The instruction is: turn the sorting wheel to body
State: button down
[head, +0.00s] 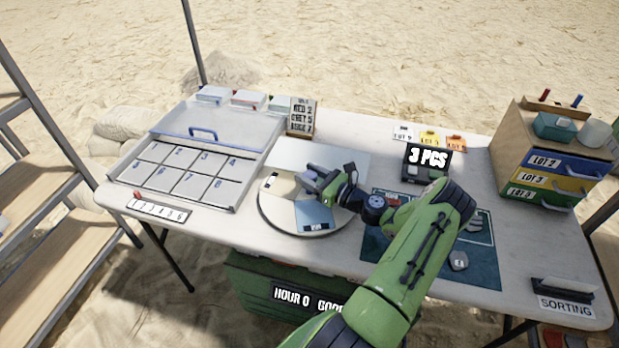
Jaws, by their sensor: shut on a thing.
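The sorting wheel (276,218) is a round, pale disc lying flat on the table (360,131) left of centre. It has differently coloured sectors, including a blue one (314,214) at its front right and a cream one at its back left. The sector labels are too small to read. My gripper (314,182) is over the upper middle of the wheel, reaching in from the right. Its jaws are shut on a part of the wheel, which the fingers mostly hide. My green arm covers the wheel's right edge.
A numbered compartment tray (237,199) with a raised clear lid stands left of the wheel. A dark mat (482,269) with grey pieces lies right, partly behind my arm.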

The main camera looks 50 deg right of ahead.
jog(key=c, duration=0.6)
grip_release()
jog(key=s, duration=0.5)
jog(key=s+d+p, duration=0.1)
jog(key=s, duration=0.4)
jog(key=s+p, duration=0.1)
jog(key=s, duration=0.4)
jog(key=shift+s+d, duration=0.35)
